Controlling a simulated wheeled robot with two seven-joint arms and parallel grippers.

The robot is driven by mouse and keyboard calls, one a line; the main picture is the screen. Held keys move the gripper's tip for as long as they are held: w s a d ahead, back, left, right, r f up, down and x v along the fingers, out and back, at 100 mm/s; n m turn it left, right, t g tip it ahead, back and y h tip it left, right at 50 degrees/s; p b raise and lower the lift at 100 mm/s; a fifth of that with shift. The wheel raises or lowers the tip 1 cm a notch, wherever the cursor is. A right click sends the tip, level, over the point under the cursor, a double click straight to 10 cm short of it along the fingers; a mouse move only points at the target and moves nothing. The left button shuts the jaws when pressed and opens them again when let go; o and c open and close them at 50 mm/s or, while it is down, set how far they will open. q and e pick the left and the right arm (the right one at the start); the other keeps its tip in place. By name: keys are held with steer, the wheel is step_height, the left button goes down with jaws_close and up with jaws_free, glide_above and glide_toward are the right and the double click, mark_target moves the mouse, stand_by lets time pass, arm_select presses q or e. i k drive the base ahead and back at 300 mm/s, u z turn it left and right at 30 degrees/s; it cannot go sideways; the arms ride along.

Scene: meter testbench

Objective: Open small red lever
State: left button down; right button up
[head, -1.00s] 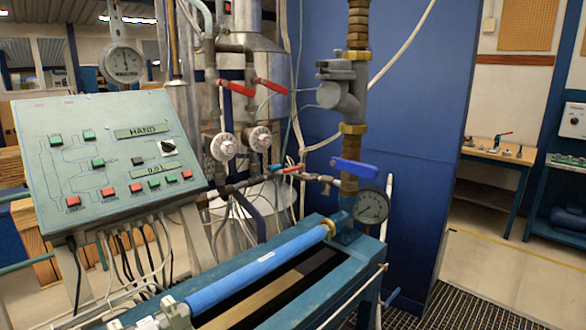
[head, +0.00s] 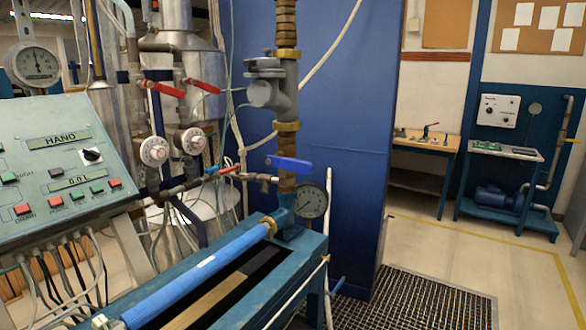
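The small red lever (head: 225,170) sits on the thin horizontal pipe in the middle of the head view, left of the blue lever (head: 289,163). It looks roughly in line with that pipe. Two larger red levers, one on the left (head: 166,88) and one on the right (head: 202,85), are higher up on the vertical pipes above two white round dials. Neither of my grippers shows in the head view.
A green control panel (head: 70,150) stands at the left. The blue bench (head: 285,262) with a blue tube (head: 195,272) fills the lower middle. A pressure gauge (head: 311,200) is beside the vertical pipe. Open floor (head: 470,265) and a floor grating (head: 425,300) lie at the right.

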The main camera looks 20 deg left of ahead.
mark_target(237, 166)
steer(key=z, duration=0.15)
steer(key=i, duration=1.65)
steer(key=u, duration=3.15)
